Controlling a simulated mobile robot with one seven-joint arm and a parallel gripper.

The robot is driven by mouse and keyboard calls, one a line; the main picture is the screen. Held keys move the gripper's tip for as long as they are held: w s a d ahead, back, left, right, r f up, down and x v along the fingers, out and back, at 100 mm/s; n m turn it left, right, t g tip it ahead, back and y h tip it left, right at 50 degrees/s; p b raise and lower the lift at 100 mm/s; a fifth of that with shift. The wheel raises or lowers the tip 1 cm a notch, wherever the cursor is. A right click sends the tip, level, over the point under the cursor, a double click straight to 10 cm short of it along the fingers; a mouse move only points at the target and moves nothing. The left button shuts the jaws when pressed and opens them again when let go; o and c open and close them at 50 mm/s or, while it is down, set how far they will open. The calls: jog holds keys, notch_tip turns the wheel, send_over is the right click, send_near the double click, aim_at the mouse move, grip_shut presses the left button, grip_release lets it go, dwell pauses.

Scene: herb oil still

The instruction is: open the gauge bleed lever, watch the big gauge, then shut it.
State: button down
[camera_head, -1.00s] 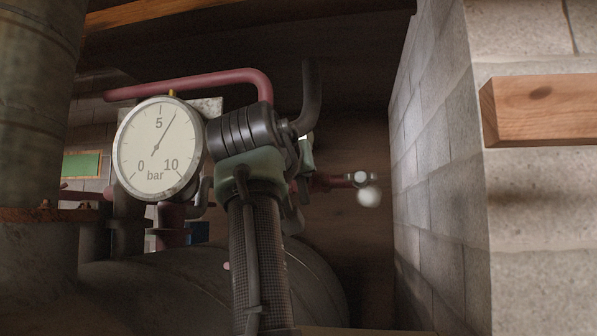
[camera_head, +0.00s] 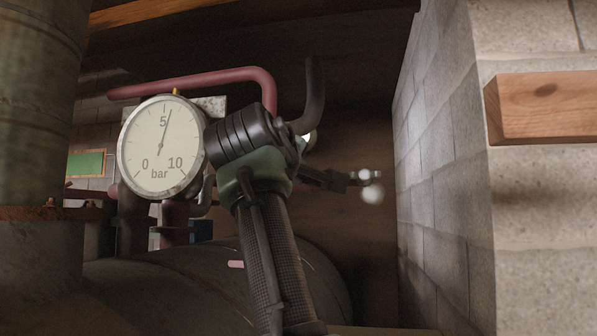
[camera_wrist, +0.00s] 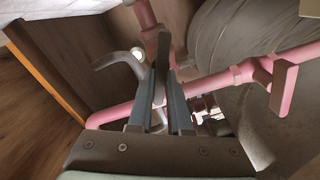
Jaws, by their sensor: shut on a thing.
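The big gauge (camera_head: 160,147) hangs at the left in the head view, marked 0, 5, 10 and bar. Its needle points a little right of the 5. My gripper (camera_head: 338,182) reaches past the gauge towards a small bright fitting (camera_head: 368,175) at the right. In the wrist view my gripper (camera_wrist: 163,72) is shut on a dark upright bar (camera_wrist: 163,48), which looks like the gauge bleed lever. In the head view the lever is mostly hidden by my gripper. A pale round blob (camera_head: 373,195) shows just below the fitting; I cannot tell what it is.
A red pipe (camera_head: 200,82) bends over the gauge. A dark rounded tank (camera_head: 150,290) lies below. A block wall (camera_head: 435,180) with a wooden beam (camera_head: 540,110) stands close at the right. Red piping (camera_wrist: 235,75) crosses beneath my fingers in the wrist view.

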jog(key=shift+n, duration=2)
jog(key=c, duration=0.8)
grip_release()
jog(key=shift+w+f, duration=0.1)
jog(key=shift+f, duration=0.05)
jog(key=shift+c, duration=0.2)
jog(key=s+a+b, duration=0.2)
jog(key=s+b, duration=0.7)
jog(key=s, duration=0.3)
jog(key=shift+s+a, duration=0.25)
jog(key=shift+s, duration=0.15)
